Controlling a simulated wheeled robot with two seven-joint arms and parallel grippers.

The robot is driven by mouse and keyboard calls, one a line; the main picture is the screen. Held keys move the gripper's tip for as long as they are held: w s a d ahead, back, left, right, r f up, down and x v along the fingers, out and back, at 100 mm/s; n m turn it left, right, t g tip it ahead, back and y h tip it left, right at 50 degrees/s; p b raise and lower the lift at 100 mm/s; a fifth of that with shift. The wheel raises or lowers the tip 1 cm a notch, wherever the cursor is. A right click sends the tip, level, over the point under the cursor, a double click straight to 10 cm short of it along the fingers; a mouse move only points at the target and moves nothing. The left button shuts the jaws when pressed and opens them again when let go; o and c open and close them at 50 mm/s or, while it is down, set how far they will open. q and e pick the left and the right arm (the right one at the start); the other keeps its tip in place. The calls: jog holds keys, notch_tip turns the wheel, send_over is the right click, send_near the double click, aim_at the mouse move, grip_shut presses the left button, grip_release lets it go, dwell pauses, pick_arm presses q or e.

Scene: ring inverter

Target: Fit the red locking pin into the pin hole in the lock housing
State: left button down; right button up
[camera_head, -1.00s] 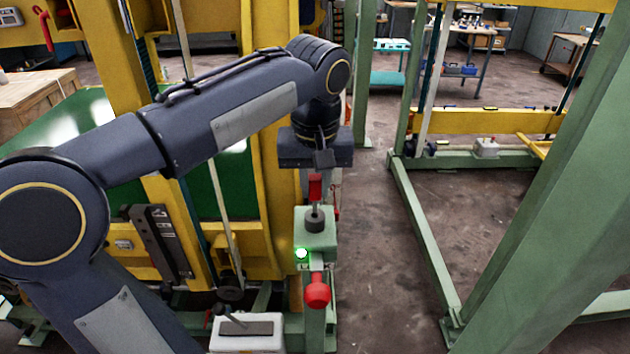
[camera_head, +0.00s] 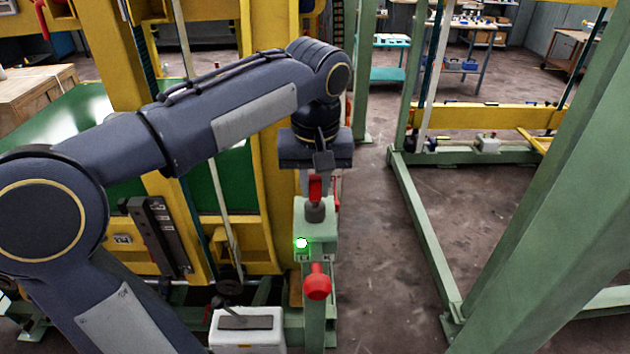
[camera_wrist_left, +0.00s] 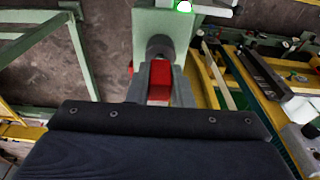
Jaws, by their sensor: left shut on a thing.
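My left gripper (camera_head: 317,178) points straight down and is shut on the red locking pin (camera_head: 316,189). In the left wrist view the pin's red block (camera_wrist_left: 160,78) sits between the grey fingers. Just below it is a dark round collar (camera_head: 315,212) on top of the pale green lock housing (camera_head: 322,238). The pin is in line with the collar. The pin hole and the pin's lower end are hidden, so I cannot tell whether the tip is inside. A lamp (camera_head: 301,243) on the housing glows green. My right gripper is not in view.
A red ball knob (camera_head: 318,287) sticks out on the near side, below the housing. A yellow post (camera_head: 264,150) stands close to the left of my gripper. A white box (camera_head: 247,330) is at the lower left. Floor to the right of the housing is clear.

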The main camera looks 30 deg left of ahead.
pick_arm(q)
jog(key=shift+f+b, duration=0.35)
jog(key=shift+f, duration=0.25)
jog(key=c, duration=1.2)
grip_release()
jog(key=shift+r, duration=0.1)
jog(key=r, duration=0.7)
jog(key=shift+s+d+r, duration=0.25)
jog(key=shift+s+r, duration=0.1)
jog(key=shift+s, duration=0.05)
